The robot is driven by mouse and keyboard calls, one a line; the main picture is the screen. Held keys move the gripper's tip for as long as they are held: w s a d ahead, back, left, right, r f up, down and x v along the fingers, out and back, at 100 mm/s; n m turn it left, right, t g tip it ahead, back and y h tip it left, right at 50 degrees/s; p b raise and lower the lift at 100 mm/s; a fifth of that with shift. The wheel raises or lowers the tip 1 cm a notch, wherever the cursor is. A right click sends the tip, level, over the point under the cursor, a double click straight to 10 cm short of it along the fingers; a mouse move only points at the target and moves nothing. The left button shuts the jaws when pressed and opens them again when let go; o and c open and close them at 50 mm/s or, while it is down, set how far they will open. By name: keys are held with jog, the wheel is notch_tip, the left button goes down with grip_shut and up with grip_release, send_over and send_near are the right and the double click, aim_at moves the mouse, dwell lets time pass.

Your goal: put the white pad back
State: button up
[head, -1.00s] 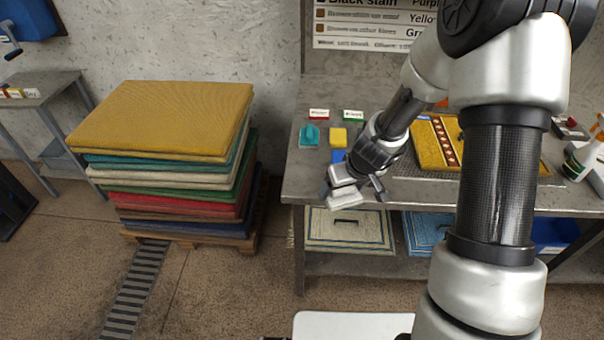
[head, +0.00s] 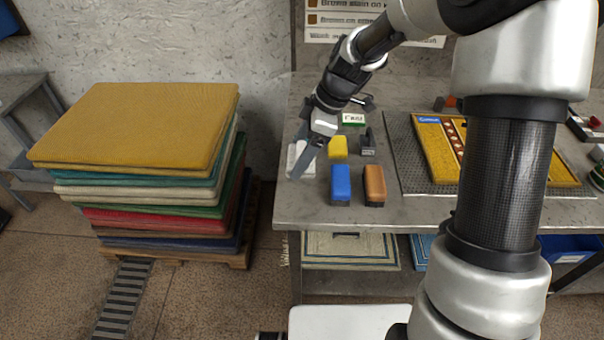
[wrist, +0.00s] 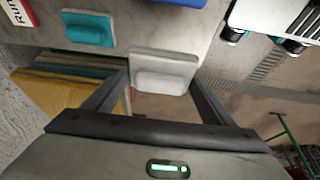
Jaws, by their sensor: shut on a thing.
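The white pad (wrist: 163,72) is a light block with a raised grip, between the two fingers of my gripper (wrist: 160,80). The fingers reach its sides and are shut on it. In the head view my gripper (head: 304,152) is over the left end of the grey worktable (head: 300,208), with parts of the white pad (head: 308,167) showing around a finger. The pad is by the table's edge; I cannot tell whether it touches the top. A teal pad (wrist: 90,28) lies beside it in the wrist view and is hidden in the head view.
A yellow pad (head: 338,148), blue pad (head: 340,184), orange-brown pad (head: 374,184) and dark grey piece (head: 367,141) stand to the right. A green-edged label (head: 353,118) is behind. A yellow rug (head: 436,150) lies farther right. Stacked rugs (head: 140,125) stand left, across a floor gap.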

jog(key=shift+w+f, duration=0.25)
send_over(295, 189)
jog(key=d, duration=0.1)
notch_tip(295, 189, down, 5)
jog(key=shift+d+f, duration=0.15)
jog(key=shift+f, duration=2.05)
jog(key=shift+b, duration=0.3)
jog(key=shift+f, duration=0.2)
jog(key=o, duration=1)
jog(key=shift+r, duration=0.1)
